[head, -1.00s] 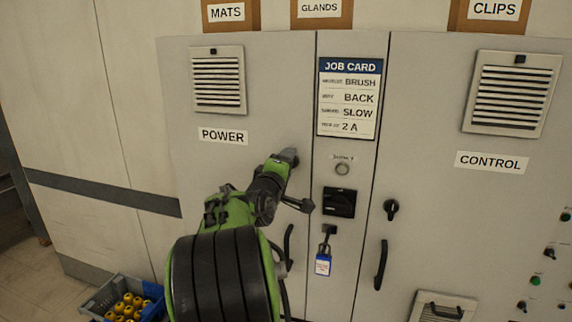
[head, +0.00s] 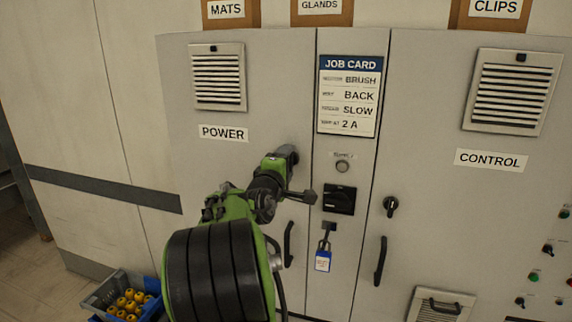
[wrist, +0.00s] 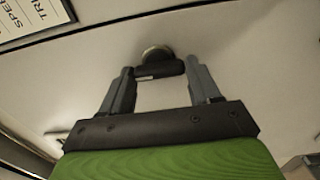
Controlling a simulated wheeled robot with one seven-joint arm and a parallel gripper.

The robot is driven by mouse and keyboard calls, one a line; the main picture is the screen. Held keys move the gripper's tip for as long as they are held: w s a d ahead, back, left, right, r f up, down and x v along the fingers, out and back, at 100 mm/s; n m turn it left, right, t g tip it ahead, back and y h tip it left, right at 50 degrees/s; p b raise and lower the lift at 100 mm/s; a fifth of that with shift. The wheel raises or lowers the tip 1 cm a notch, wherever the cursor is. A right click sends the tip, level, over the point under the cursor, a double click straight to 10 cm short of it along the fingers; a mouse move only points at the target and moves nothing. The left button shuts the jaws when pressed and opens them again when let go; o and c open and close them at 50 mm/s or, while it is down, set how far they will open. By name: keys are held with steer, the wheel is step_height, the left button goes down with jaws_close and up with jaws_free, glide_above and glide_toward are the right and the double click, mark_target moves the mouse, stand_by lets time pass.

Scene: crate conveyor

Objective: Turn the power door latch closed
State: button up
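The power door (head: 240,165) is the left grey cabinet door, marked by the POWER label (head: 223,133), and looks flush with its frame. Its latch shows in the wrist view as a dark bar handle (wrist: 160,70) on a round metal base. My gripper (wrist: 158,78) faces the door with its fingers spread, one near each end of the bar. I cannot tell whether either finger touches it. In the head view my gripper (head: 288,155) covers the latch, so its angle is hidden there.
A job card (head: 348,96), a black switch (head: 339,200) and a hanging tag (head: 323,261) are on the panel just right. The control door has its own latch (head: 390,205). A door handle (head: 289,244) is below my wrist. A blue crate (head: 110,292) stands on the floor.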

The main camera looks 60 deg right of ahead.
steer(key=o, duration=0.4)
steer(key=shift+c, duration=0.2)
steer(key=s+a+b, duration=0.2)
steer(key=a+b, duration=0.1)
steer(key=a, duration=1.2)
steer(key=shift+s+a, duration=0.25)
steer(key=shift+a, duration=0.05)
